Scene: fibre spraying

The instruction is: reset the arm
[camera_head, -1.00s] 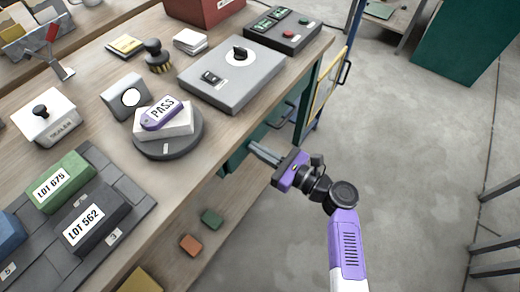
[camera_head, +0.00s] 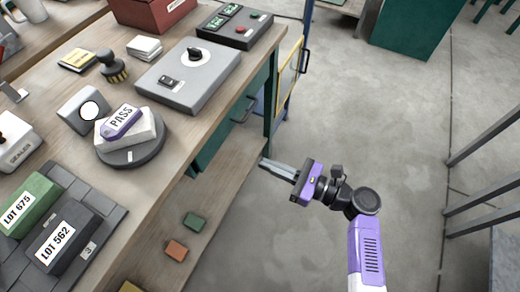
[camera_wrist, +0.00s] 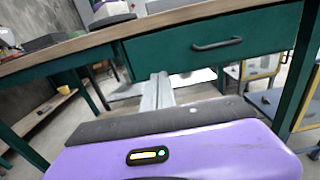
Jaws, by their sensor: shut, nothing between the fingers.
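My gripper (camera_head: 279,168) is shut and empty, held out beyond the front edge of the workbench (camera_head: 150,199), over the floor side. Its closed fingers (camera_wrist: 158,92) also show in the wrist view, pointing toward the bench's green drawer front (camera_wrist: 215,44) from below the tabletop. The fingers appear apart from the bench. My purple and white arm reaches up from the lower right in the head view.
On the bench stand a round grey stand (camera_head: 147,154) with a white block and a purple PASS tag (camera_head: 121,122), a grey switch box (camera_head: 190,77), and lot blocks (camera_head: 58,238). Metal rails (camera_head: 485,185) stand at the right. The floor (camera_head: 370,120) between is clear.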

